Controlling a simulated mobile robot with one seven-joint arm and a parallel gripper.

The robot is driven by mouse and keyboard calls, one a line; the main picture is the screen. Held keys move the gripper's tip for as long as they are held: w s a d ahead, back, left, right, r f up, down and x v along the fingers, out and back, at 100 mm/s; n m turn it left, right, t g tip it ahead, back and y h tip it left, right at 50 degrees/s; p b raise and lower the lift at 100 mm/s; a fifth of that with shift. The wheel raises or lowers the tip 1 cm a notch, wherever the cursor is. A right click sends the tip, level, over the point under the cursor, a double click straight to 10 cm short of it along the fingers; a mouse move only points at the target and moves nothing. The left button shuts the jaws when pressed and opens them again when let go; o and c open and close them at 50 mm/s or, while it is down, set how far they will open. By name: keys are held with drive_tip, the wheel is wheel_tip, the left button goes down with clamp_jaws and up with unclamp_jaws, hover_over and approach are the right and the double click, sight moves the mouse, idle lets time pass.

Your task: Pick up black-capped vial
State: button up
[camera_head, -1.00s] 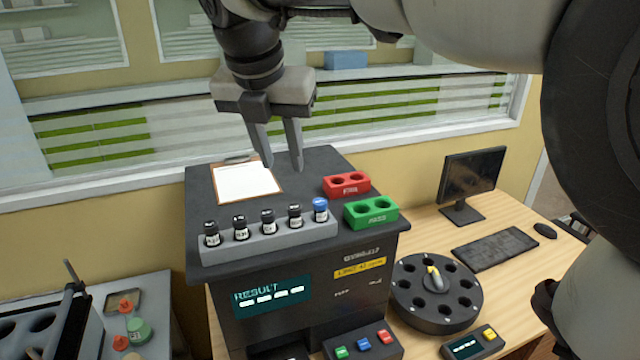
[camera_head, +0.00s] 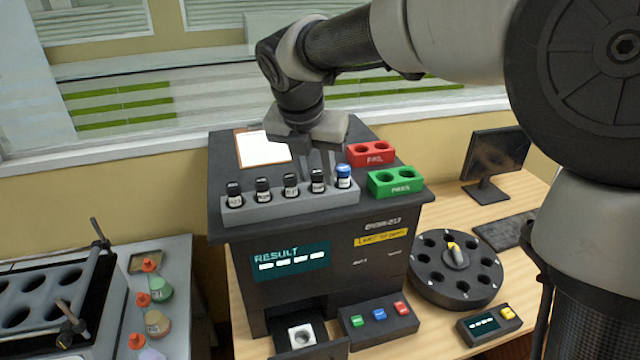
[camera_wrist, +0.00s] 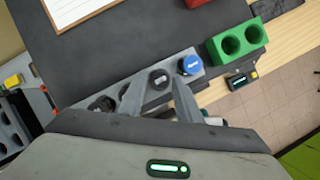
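Several black-capped vials stand upright in a grey rack (camera_head: 290,207) on top of the dark analyser. The rightmost black-capped vial (camera_head: 317,181) stands left of the blue-capped vial (camera_head: 343,177). My gripper (camera_head: 320,166) is pointing down just behind and above the rack's right part, with its fingers apart and empty. In the wrist view, the open fingers (camera_wrist: 158,92) straddle the line of sight to a black-capped vial (camera_wrist: 159,78); the blue-capped vial (camera_wrist: 190,65) is just right of them. Vials further left are partly hidden by the left finger.
A red two-hole block (camera_head: 371,153) and a green two-hole block (camera_head: 397,182) stand right of the rack. A clipboard (camera_head: 263,149) lies behind it. The analyser (camera_head: 340,245) has a result screen; a round carousel (camera_head: 455,285) and monitor (camera_head: 497,163) are on the desk at right.

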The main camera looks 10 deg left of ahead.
drive_tip(key=shift+w+f, duration=0.25)
drive_tip(key=shift+f, duration=0.3)
clamp_jaws()
